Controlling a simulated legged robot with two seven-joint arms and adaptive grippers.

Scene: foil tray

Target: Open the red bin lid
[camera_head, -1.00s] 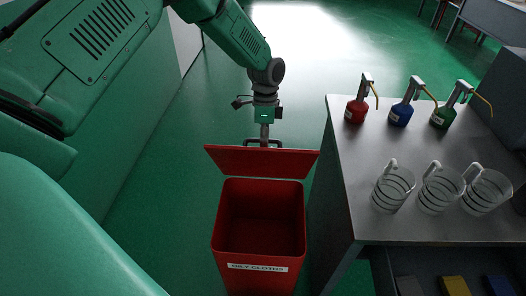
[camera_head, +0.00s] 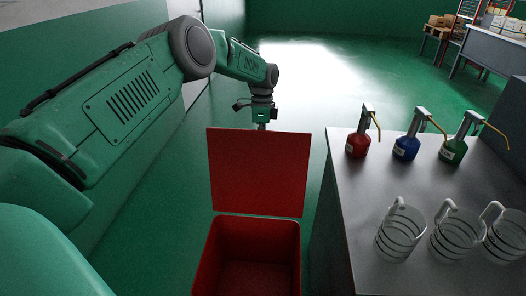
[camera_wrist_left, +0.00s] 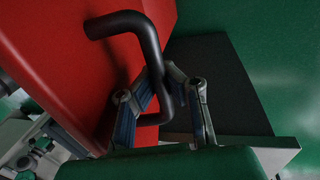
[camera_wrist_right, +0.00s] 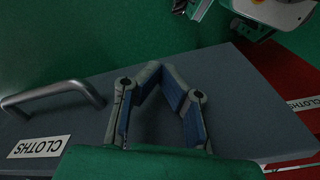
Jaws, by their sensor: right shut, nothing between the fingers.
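The red bin (camera_head: 246,226) stands open on the floor left of the grey table, its inside visible and empty as far as I can see. Its red lid (camera_head: 258,172) is raised steeply at the back edge, with its inner face towards me. My left gripper is hidden behind the lid in the head view. In the left wrist view, my left gripper (camera_wrist_left: 163,73) is closed around the dark bent handle (camera_wrist_left: 124,20) on the lid's outer face. My right gripper (camera_wrist_right: 161,70) is shut and empty in the right wrist view, over a grey surface.
The grey table (camera_head: 350,222) right of the bin holds red (camera_head: 357,145), blue (camera_head: 405,148) and green (camera_head: 453,150) oil cans and three glass jugs (camera_head: 400,235).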

